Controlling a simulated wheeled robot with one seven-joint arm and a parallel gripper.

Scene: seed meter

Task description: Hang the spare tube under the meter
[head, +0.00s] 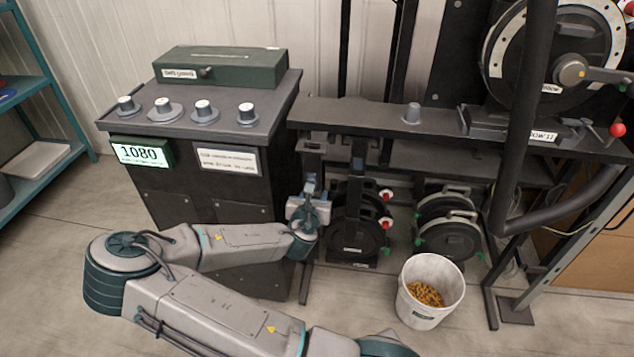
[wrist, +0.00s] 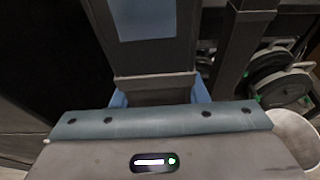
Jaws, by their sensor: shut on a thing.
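My gripper (head: 308,190) is low beside the cabinet's right side, under the left end of the dark rail. It is shut on a dark, squarish upright piece, which looks like the spare tube (wrist: 155,60). In the wrist view, this piece rises from between the blue fingers and has a pale blue-grey panel. Its lower end is hidden by my gripper. I cannot tell whether its top touches the rail.
A dark cabinet (head: 180,205) with knobs stands left of my gripper. Black reels (head: 355,235) stand close on the right. A white bucket (head: 415,308) of yellow grains is on the floor. A thick black hose (head: 515,190) and frame bars cross below the meter.

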